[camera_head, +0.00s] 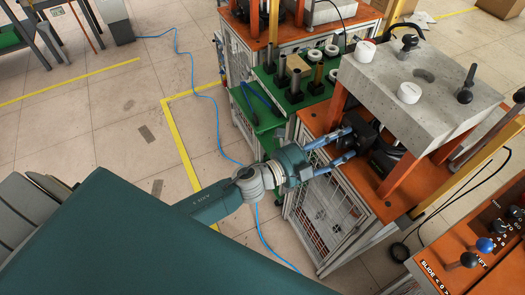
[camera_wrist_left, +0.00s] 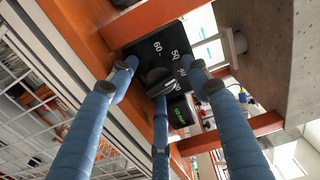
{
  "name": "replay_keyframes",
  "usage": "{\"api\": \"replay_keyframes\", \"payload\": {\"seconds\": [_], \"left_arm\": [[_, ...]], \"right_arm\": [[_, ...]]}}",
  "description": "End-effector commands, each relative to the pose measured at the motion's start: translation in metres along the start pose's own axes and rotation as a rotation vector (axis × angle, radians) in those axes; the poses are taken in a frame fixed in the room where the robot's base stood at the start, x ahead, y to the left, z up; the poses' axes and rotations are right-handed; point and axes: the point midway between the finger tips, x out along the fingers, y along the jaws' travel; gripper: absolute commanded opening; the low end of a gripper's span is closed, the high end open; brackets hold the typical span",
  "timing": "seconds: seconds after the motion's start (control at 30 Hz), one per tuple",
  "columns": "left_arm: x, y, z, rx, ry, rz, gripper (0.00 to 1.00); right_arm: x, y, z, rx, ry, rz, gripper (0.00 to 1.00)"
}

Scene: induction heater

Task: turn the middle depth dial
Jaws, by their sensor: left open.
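The depth dial (camera_wrist_left: 157,80) is a dark knob on a black box with white numbers such as 60 and 50 in the left wrist view. The black box (camera_head: 362,125) sits under the concrete-grey block in the head view; which of several dials this is, I cannot tell. My left gripper (camera_head: 348,143) has blue fingers spread and pointing at the box. In the left wrist view, the fingers stand around the knob, close to it; contact cannot be made out. The fingers partly hide the box face. My right gripper is not in view.
The grey block (camera_head: 420,80) stands on orange legs above the orange tabletop (camera_head: 390,205), leaving a low space around the box. A green table (camera_head: 283,98) with several cylinders is behind. An orange panel (camera_head: 440,262) with knobs is at lower right. A blue cable lies on the floor.

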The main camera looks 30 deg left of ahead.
Motion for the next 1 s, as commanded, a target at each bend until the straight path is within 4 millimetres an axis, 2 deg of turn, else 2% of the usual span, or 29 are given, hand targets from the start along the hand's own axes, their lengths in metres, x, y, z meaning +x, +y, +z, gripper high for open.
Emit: {"api": "replay_keyframes", "payload": {"seconds": [0.03, 0.57, 0.67, 1.0], "left_arm": [[-0.002, 0.003, 0.000, 0.042, 0.001, 0.000, 0.49], [-0.108, 0.004, 0.000, 0.036, 0.001, 0.002, 0.49], [-0.109, 0.012, 0.011, -0.003, -0.031, 0.022, 0.49], [-0.117, 0.067, 0.052, -0.160, -0.157, 0.107, 0.49]], "right_arm": [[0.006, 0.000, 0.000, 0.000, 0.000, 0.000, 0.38], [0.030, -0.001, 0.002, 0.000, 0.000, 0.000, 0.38], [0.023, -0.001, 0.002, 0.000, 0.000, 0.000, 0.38], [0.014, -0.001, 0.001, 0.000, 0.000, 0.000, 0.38]]}}
